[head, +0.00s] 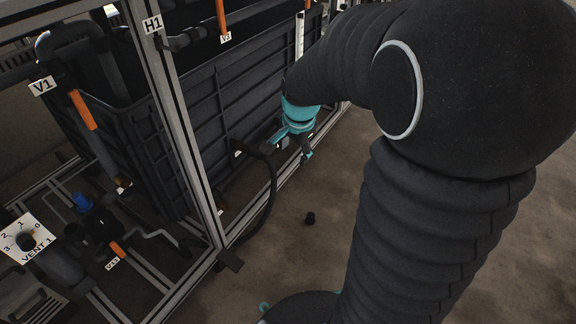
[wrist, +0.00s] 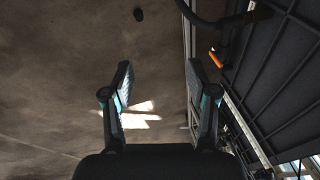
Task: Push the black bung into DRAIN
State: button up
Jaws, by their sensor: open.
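A small black bung (head: 310,218) lies on the brown floor, right of the frame's lower rail. It also shows near the top edge of the wrist view (wrist: 138,14). My gripper (head: 292,148), with teal parts, is beyond the bung in the head view, beside the frame and above the floor. In the wrist view its two fingers (wrist: 159,64) are spread wide with nothing between them. The bung is beyond the fingertips there. No label that I can read says DRAIN. A black hose (head: 272,190) curves down by a small unreadable label.
A metal frame (head: 175,115) holds a dark ribbed tank (head: 240,95) on the left. Orange-handled valves, including V1 (head: 84,110), and a VENT 1 dial (head: 26,241) are in and beside it. The floor around the bung looks clear.

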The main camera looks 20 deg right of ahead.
jog(key=w+d+f+m+g, duration=0.1)
jog(key=w+d+f+m, duration=0.25)
jog(key=w+f, duration=0.35)
jog(key=m+g+p, duration=0.2)
jog(key=m, duration=1)
send_over(311, 215)
notch_tip(311, 215, down, 29)
jog(key=shift+w+a+f, duration=0.1)
jog(key=shift+f+m, duration=0.25)
jog(key=shift+f, duration=0.35)
notch_tip(311, 215, down, 8)
jog(key=b, duration=0.4)
jog(key=shift+r+b, duration=0.25)
jog(key=shift+b, duration=0.1)
jog(key=shift+f, duration=1)
grip_shut()
